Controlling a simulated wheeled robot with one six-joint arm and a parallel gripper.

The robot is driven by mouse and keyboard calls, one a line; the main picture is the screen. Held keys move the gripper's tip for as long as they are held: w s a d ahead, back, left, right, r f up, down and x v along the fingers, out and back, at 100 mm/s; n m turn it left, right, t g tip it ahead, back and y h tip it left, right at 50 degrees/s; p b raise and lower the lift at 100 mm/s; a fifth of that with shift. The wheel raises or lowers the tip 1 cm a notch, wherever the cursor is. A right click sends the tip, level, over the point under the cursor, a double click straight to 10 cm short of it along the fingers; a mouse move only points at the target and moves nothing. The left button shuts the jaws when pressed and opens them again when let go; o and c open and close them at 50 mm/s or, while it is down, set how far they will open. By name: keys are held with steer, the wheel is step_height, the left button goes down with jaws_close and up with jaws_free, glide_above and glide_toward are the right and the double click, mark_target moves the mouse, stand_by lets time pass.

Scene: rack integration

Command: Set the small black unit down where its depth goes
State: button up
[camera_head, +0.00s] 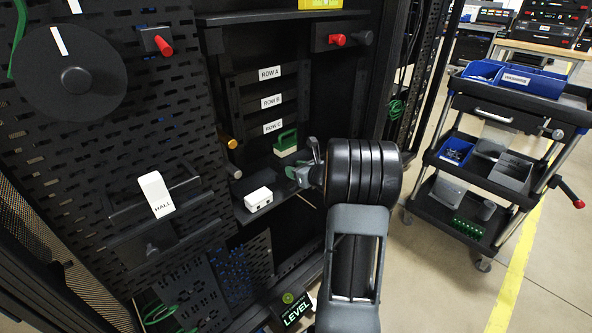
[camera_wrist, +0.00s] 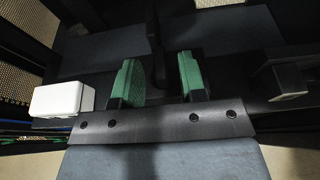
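My gripper (camera_head: 306,165) is in front of the black rack, over the right part of its lower shelf. In the wrist view its two green-faced fingers (camera_wrist: 160,84) stand apart, and I see nothing clearly held between them. Dark surfaces lie beyond the fingertips. I cannot pick out the small black unit against the black rack in either view. Three white labels, ROW A (camera_head: 270,72), ROW B (camera_head: 271,101) and ROW C (camera_head: 273,126), sit one below the other on dark rows inside the rack, above and left of my gripper.
A white box (camera_head: 258,199) stands on the lower shelf, left of my gripper; it also shows in the wrist view (camera_wrist: 62,99). A green-and-white object (camera_head: 286,142) sits behind the gripper. The perforated HALL panel (camera_head: 190,120) is at left. A trolley (camera_head: 470,188) with blue bins stands right.

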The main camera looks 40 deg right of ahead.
steer(key=shift+s+r, duration=0.2)
steer(key=shift+r, duration=0.05)
steer(key=p+v, duration=0.3)
steer(key=v, duration=0.8)
steer(key=s+a+n+g+y, duration=0.3)
steer(key=a+n+g+y, duration=0.35)
steer(key=a+n, duration=1.1)
steer(key=s+a+n+g+h, duration=0.5)
steer(key=s+a+n+h, duration=0.3)
steer(key=n, duration=0.9)
steer(key=shift+s+a+r, duration=0.25)
steer(key=shift+s+r, duration=0.15)
steer(key=shift+s, duration=0.35)
steer(key=shift+h, duration=0.25)
